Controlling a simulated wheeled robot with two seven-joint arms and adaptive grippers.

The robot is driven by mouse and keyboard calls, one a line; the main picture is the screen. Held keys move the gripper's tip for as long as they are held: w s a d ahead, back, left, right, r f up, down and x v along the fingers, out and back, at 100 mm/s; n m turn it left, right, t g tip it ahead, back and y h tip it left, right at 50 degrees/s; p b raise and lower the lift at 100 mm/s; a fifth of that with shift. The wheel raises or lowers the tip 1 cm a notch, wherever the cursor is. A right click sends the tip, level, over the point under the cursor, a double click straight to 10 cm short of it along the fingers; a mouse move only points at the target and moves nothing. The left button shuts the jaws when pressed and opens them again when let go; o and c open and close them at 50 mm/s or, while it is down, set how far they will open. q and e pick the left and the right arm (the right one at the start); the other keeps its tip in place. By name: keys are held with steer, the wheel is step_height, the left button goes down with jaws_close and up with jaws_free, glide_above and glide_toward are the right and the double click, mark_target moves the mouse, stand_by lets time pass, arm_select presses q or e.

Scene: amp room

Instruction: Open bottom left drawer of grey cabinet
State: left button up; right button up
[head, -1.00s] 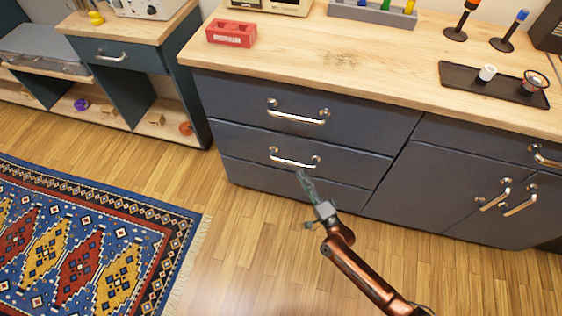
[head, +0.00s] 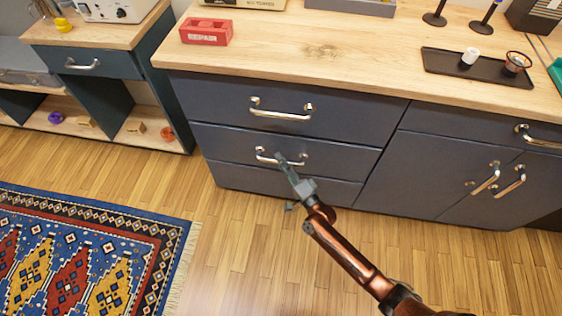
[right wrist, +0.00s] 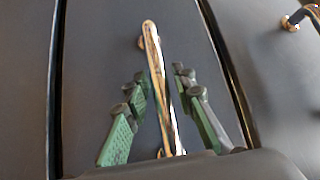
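The grey cabinet (head: 385,190) has stacked drawer fronts on its left side. The upper drawer has a silver bar handle (head: 281,113). The drawer front below it (head: 232,142) has a similar handle (head: 265,156), and the front looks closed. A lowest panel (head: 240,179) shows under it, with no handle visible. My right gripper (head: 283,162) is at the lower handle and covers part of it. In the right wrist view, that handle (right wrist: 158,90) runs between the open fingers of my right gripper (right wrist: 162,100), and they do not look closed on it. My left gripper is out of view.
Cabinet doors with handles (head: 487,178) are at the right. The wooden worktop (head: 330,50) holds a red box (head: 206,32) and a black tray (head: 450,62). A patterned rug (head: 90,255) lies at the lower left. The wooden floor before the drawers is clear.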

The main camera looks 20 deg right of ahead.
jaws_close()
stand_by(0.3)
steer(key=shift+s, duration=0.15)
steer(key=shift+s+a, duration=0.2)
steer(key=shift+s, duration=0.05)
arm_select(q)
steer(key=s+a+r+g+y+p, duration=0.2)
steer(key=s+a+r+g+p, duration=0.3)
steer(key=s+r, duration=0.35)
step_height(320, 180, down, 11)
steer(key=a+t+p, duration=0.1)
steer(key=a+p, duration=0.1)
steer(key=p, duration=0.1)
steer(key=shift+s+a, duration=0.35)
arm_select(e)
steer(key=s+a, duration=0.7)
steer(key=s, duration=0.4)
steer(key=s+a, duration=0.8)
steer(key=s, duration=0.4)
steer(key=shift+a, duration=0.25)
steer(key=shift+f, duration=0.1)
